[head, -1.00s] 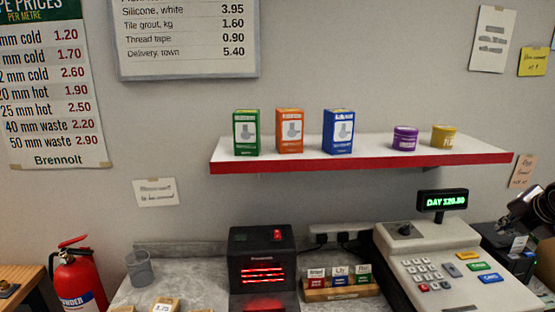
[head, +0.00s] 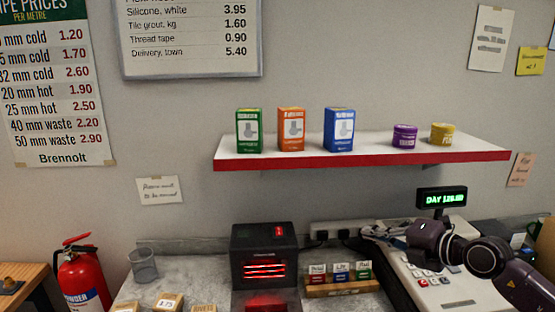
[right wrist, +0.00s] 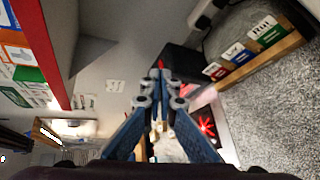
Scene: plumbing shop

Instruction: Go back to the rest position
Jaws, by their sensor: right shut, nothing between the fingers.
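My right arm comes in from the right edge in the head view, over the cash register (head: 462,303). Its gripper (head: 372,231) points left, in front of the wall and near the sockets. In the right wrist view the two blue fingers of the right gripper (right wrist: 160,97) meet at the tips, shut with nothing between them. My left gripper is in neither view.
A red-edged shelf (head: 370,158) with boxes and tubs is above the arm. The black scanner-like box (head: 264,255) and wooden card holder (head: 345,287) stand left of the register. A red fire extinguisher (head: 82,275) is far left.

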